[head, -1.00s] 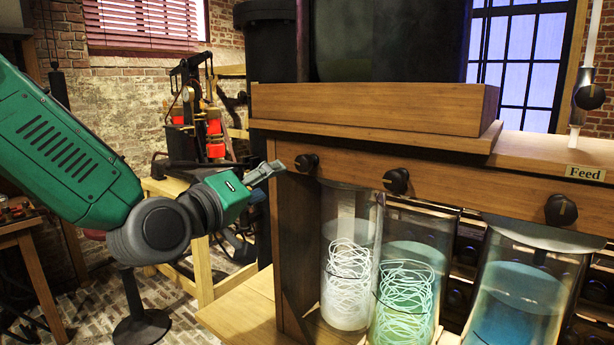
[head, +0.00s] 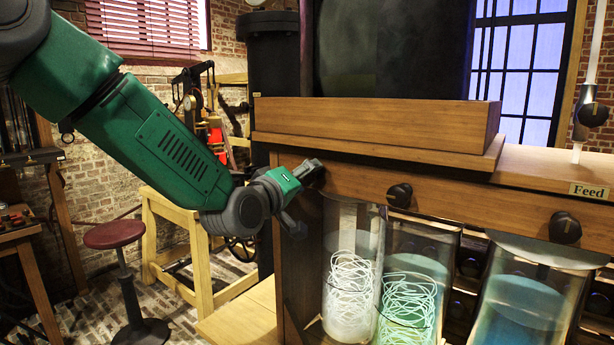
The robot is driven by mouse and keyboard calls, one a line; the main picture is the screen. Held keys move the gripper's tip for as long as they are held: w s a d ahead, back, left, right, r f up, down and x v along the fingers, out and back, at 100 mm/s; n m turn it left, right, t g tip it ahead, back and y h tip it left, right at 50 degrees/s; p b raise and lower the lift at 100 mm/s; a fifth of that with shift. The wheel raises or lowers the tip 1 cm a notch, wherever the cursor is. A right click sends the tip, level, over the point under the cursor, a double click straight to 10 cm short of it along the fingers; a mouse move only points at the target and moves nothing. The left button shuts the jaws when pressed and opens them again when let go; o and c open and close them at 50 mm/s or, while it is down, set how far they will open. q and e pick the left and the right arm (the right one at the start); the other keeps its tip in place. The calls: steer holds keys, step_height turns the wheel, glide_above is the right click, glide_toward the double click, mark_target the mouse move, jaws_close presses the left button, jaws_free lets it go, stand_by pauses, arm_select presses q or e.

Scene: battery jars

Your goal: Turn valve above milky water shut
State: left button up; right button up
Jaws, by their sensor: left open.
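The jar of milky water (head: 350,225), with pale tangled strands in it, is the leftmost of the glass jars under the wooden beam. A dark knob valve (head: 319,178) sits on the beam above it, mostly hidden by my gripper. My left gripper (head: 303,198) is open, with one finger up at the knob and the other lower, near the beam's left end. I cannot tell whether it touches the knob. My right gripper is not in view.
Similar knobs sit above the greenish jar (head: 400,195) and the blue jar (head: 565,228). A "Feed" label (head: 589,191) and a pipe valve (head: 593,115) are at the right. A red stool (head: 114,234) and a wooden frame (head: 165,225) stand at the left.

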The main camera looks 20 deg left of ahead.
arm_select(q)
steer(key=shift+w+a, duration=0.15)
steer(key=shift+w, duration=0.1)
steer(key=shift+d, duration=0.45)
jaws_close()
